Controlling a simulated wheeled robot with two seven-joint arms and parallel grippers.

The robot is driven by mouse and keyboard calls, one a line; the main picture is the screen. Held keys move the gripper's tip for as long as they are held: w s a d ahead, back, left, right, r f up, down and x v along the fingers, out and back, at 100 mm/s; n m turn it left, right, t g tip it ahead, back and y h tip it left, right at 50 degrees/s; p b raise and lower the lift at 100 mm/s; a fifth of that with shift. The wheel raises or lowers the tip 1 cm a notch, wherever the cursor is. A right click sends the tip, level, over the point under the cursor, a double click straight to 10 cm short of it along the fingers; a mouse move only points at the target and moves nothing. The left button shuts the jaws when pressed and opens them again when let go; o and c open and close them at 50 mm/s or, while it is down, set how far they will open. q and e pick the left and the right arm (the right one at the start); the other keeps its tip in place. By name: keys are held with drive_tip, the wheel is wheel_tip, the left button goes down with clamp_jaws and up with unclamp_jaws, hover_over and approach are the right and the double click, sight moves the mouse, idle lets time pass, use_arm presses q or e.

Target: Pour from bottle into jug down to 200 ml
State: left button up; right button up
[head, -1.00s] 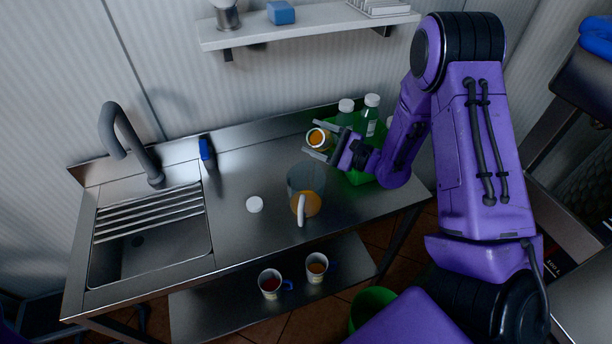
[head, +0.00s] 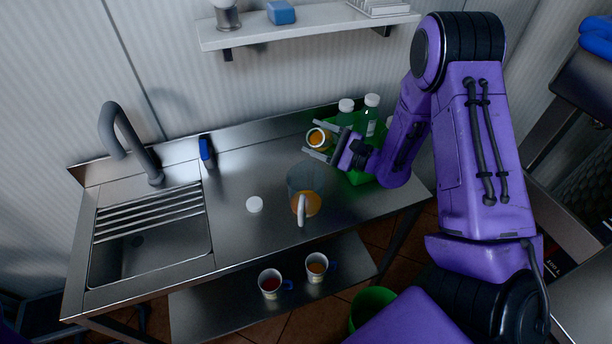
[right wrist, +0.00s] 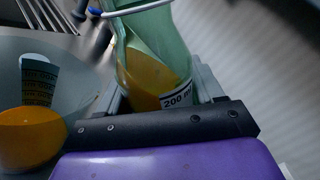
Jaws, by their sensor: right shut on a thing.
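The green bottle (right wrist: 150,55) with orange liquid is held in my right gripper (head: 318,148) above the counter. Its open mouth shows in the head view (head: 318,138), facing the camera. The right wrist view shows the bottle tilted, with a "200 ml" label (right wrist: 178,96) close to the liquid level. My left gripper is out of view.
A white cap (head: 254,204) lies on the counter left of the jug. The sink (head: 150,245) and tap (head: 128,145) are at left. Two mugs (head: 270,283) (head: 316,267) stand on the lower shelf.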

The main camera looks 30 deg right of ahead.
drive_tip(key=shift+r+p, duration=0.2)
drive_tip(key=shift+p, duration=0.1)
drive_tip(key=r+m+p, duration=0.1)
drive_tip(key=p, duration=0.1)
drive_tip(key=shift+a+p, duration=0.1)
drive_tip(key=shift+p, duration=0.2)
drive_tip(key=f+m+p, duration=0.1)
drive_tip(key=m, duration=0.1)
drive_tip(key=d+f+m+p, duration=0.1)
drive_tip(key=f+m, duration=0.1)
drive_tip(key=shift+w+f+m+h, duration=0.2)
drive_tip(key=shift+m+h, duration=0.1)
drive_tip(key=shift+w+d+r+m+p, duration=0.1)
drive_tip(key=shift+w+d+m+p, duration=0.05)
drive_tip(key=shift+m+p, duration=0.5)
drive_tip(key=shift+w+d+f+m, duration=0.1)
drive_tip(key=shift+f+m, duration=0.15)
drive_tip(key=shift+m, duration=0.3)
drive_tip(key=shift+f+m+p, duration=0.15)
drive_tip(key=shift+m+p, duration=0.2)
drive_tip(key=shift+m, duration=0.35)
drive_tip(key=shift+f, duration=0.1)
